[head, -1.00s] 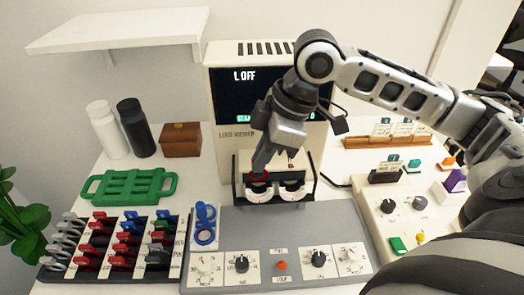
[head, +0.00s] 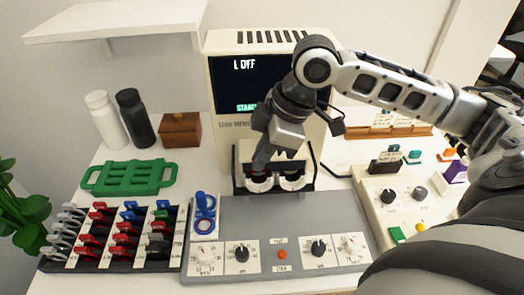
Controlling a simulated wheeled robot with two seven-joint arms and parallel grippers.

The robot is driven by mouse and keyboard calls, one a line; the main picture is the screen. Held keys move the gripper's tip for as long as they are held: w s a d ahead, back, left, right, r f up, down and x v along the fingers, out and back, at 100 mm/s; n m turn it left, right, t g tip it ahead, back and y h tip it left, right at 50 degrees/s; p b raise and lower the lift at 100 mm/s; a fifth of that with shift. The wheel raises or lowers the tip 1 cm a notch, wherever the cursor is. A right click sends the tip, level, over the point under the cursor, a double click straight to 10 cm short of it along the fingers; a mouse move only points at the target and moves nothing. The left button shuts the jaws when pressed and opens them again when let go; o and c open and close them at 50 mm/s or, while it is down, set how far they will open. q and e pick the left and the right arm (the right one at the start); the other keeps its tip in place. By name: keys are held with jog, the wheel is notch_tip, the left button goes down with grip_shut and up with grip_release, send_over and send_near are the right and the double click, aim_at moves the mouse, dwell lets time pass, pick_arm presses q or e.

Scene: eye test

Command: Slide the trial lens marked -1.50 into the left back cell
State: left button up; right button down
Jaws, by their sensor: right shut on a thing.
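My right gripper (head: 259,168) points down at the left side of the black lens holder (head: 315,181). It is shut on a trial lens, of which only a bit of red shows beside the fingers; its mark cannot be read. The holder has two round white-rimmed cells side by side, the left one (head: 259,185) under my gripper and the right one (head: 294,182) beside it. My fingers hide the back of the left cell, so I cannot tell how deep the lens sits. My left gripper is not in view.
A black lens rack (head: 106,266) with red, blue and grey-handled lenses stands at the front left. A green tray (head: 129,176) lies behind the rack. A cream display unit (head: 226,140) rises behind the holder.

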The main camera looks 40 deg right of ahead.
jog(key=c, duration=1.5)
grip_release()
jog(key=shift+d+r, duration=0.15)
jog(key=shift+r, duration=0.2)
pick_arm(q)
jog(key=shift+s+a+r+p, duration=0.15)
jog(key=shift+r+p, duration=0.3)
jog(key=shift+p, duration=0.55)
pick_arm(e)
jog(key=v, duration=1.5)
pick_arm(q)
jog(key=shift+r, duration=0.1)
